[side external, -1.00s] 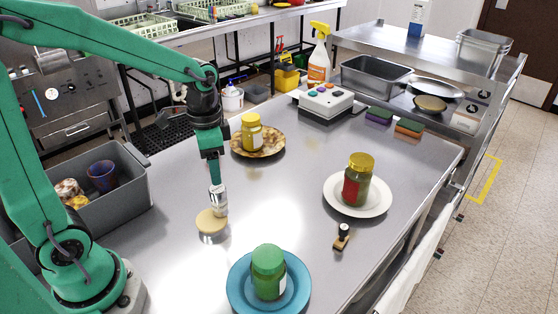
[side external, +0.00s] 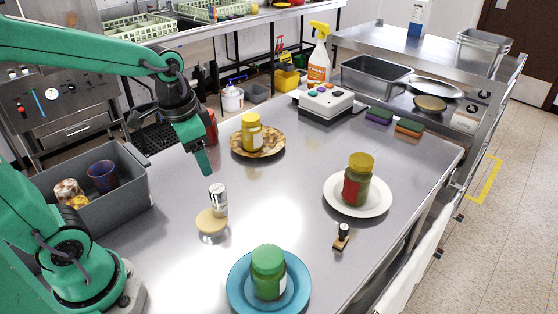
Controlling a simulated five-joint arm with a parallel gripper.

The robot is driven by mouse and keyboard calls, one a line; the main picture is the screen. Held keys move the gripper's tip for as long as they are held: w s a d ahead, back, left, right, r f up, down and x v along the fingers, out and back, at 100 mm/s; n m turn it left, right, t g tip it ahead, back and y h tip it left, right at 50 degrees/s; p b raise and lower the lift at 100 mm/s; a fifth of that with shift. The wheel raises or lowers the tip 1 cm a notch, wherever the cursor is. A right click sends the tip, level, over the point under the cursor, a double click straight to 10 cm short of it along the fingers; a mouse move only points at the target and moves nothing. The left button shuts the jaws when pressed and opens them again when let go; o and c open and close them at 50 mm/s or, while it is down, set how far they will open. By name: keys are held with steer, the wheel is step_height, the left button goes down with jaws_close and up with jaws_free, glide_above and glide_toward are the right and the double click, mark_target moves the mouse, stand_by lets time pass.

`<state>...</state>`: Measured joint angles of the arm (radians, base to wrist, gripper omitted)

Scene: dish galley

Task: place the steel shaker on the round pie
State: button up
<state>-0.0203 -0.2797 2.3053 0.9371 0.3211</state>
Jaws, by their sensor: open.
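The steel shaker (side external: 218,198) stands upright at the left of the steel table. Its base overlaps the back right part of the round pie (side external: 209,224), a small tan disc lying on the table. The shaker appears to rest on the pie near its edge. My gripper (side external: 204,166) is above and a little behind the shaker, apart from it and empty. It is open, though the gap between its fingers is hard to make out from this side.
A yellow-lidded jar stands on a brown patterned plate (side external: 273,149). A green jar stands on a blue plate (side external: 238,295), and another jar on a white plate (side external: 377,207). A stamp (side external: 342,238) lies near the right edge. A grey bin (side external: 130,205) with cups is at left.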

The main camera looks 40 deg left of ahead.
steer(key=s+r+n+t, duration=0.3)
steer(key=s+r, duration=0.1)
steer(key=s, duration=0.2)
steer(key=shift+s+d+r+t, duration=0.2)
steer(key=shift+d+r+t, duration=0.05)
steer(key=shift+d+t, duration=0.05)
